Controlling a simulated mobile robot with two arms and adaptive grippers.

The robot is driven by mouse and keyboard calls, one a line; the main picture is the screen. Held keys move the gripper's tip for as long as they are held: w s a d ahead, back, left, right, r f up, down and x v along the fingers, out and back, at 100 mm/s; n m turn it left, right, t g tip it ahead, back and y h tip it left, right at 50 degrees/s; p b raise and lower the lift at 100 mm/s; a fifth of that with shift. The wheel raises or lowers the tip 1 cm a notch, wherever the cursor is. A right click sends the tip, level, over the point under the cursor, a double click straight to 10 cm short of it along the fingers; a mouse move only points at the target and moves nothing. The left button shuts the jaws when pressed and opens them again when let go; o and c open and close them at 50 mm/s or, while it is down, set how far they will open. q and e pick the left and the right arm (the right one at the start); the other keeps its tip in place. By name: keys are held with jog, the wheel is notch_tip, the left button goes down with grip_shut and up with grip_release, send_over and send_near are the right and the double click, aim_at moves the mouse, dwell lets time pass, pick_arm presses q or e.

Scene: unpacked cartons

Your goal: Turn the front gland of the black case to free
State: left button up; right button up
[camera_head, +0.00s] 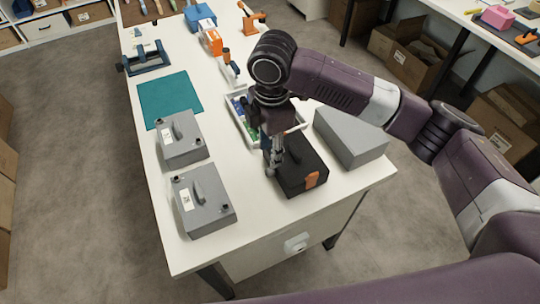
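The black case (303,172) lies on the white table near its front right part, with an orange patch (312,180) at its front edge. My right arm reaches over the table from the right. Its gripper (272,168) points down at the left edge of the black case, close to it or touching. The gripper and wrist cover that side of the case, so I cannot make out the front gland or whether the fingers are closed on it. My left gripper is not in view.
Two grey cases (203,200) (181,140) with handles and small dark knobs stand to the left. A plain grey box (351,138) is close on the right. A white tray (238,118) with coloured parts lies behind. A teal mat (169,97) is farther back.

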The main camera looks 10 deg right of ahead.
aim_at(269, 171)
jog(key=shift+s+f, duration=0.25)
jog(key=shift+s, duration=0.05)
jog(key=shift+s+f, duration=0.1)
jog(key=shift+f, duration=0.2)
notch_tip(269, 171, down, 6)
jog(key=shift+a, duration=0.15)
jog(key=shift+f, duration=0.4)
jog(key=c, duration=0.6)
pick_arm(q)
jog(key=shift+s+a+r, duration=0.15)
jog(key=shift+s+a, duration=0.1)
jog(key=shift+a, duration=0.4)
pick_arm(e)
grip_shut()
